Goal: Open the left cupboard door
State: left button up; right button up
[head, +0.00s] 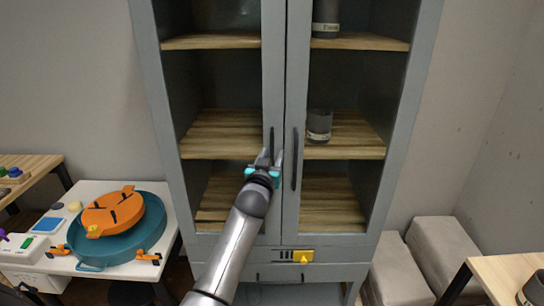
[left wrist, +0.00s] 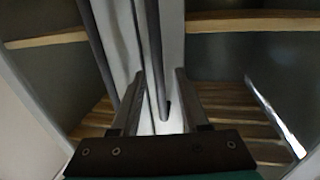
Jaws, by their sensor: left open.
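The tall grey cupboard has two shut glass doors. The left cupboard door (head: 222,85) carries a dark vertical bar handle (head: 272,138) beside the middle seam. The right door has a like handle (head: 294,160). My left gripper (head: 271,157) is open at the lower part of the left door's handle. In the left wrist view a dark bar (left wrist: 154,50) runs between the open fingers (left wrist: 160,100), and a second bar (left wrist: 97,45) lies outside them to the left. I cannot tell whether the fingers touch the bar. My right gripper is not in view.
A dark cup (head: 319,125) stands on the middle shelf behind the right door. A drawer with a yellow tag (head: 302,257) is below. A white table (head: 110,191) with a teal tray and orange item is at left. Grey padded blocks (head: 450,255) and a wooden table (head: 505,275) are at right.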

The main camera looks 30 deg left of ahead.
pick_arm(q)
jog(key=shift+c, duration=0.3)
grip_shut()
dwell(1.2)
